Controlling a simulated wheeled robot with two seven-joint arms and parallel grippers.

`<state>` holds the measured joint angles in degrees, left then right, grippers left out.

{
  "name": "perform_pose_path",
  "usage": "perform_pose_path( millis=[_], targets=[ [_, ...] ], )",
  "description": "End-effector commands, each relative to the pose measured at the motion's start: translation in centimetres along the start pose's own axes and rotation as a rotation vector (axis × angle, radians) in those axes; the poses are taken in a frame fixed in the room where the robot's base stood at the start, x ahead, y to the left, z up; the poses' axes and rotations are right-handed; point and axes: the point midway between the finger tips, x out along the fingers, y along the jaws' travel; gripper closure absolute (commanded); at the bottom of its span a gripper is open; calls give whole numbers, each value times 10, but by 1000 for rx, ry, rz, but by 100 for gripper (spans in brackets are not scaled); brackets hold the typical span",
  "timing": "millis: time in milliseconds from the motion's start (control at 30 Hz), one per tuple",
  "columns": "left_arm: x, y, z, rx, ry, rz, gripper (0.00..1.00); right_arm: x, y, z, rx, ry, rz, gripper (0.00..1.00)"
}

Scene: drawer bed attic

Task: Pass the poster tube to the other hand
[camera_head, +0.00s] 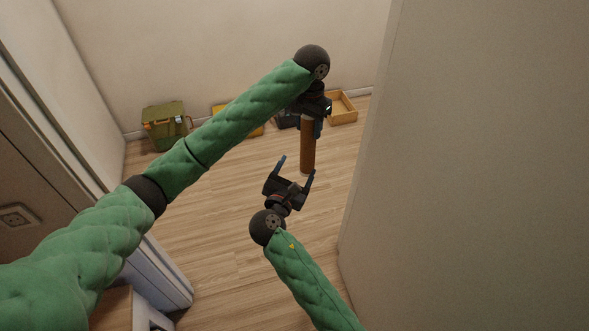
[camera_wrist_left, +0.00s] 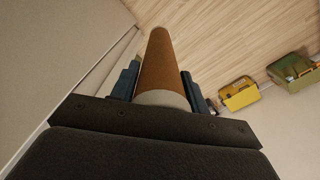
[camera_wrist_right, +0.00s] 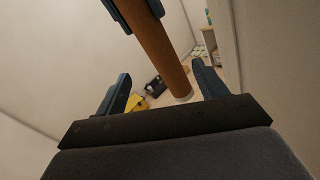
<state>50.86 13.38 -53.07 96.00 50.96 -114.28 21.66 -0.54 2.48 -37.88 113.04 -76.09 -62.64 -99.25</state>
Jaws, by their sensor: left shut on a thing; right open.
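The poster tube (camera_head: 308,148) is a brown cylinder that hangs roughly upright in the head view. My left gripper (camera_head: 314,122) is shut on its upper part. In the left wrist view the tube (camera_wrist_left: 160,66) stands between the two fingers, with a pale end near the palm. My right gripper (camera_head: 295,168) is open and empty, below and a little left of the tube's lower end. In the right wrist view the tube (camera_wrist_right: 158,48) passes beyond the open fingers, with a pale lower end showing between them. I cannot tell the exact gap.
A green box (camera_head: 165,126) stands by the back wall at the left. A yellow box (camera_head: 253,131), a dark case (camera_head: 288,121) and an open wooden tray (camera_head: 343,108) stand along the same wall. A large pale wall (camera_head: 470,170) closes the right side.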

Motion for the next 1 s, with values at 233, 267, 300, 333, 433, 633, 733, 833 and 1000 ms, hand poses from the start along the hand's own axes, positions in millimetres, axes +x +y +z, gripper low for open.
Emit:
perform_pose_path(
  millis=[233,267,300,333,433,633,733,833,1000],
  targets=[
    [0,0,0,0,0,0,92,0,4,1,-215,-7,23,29],
    [0,0,0,0,0,0,92,0,4,1,-229,-8,23,29],
    [0,0,0,0,0,0,92,0,4,1,-243,-8,22,29],
    [0,0,0,0,0,0,92,1,4,1,-251,-8,22,29],
    [0,0,0,0,0,0,92,5,5,1,-265,-9,22,29],
    [0,0,0,0,0,0,92,28,5,1,-265,-9,22,29],
    [0,0,0,0,0,0,92,44,5,2,-265,-9,22,29],
    [0,0,0,0,0,0,92,60,6,2,-264,-9,21,29],
    [0,0,0,0,0,0,92,87,6,2,-264,-9,22,29]
  ],
)
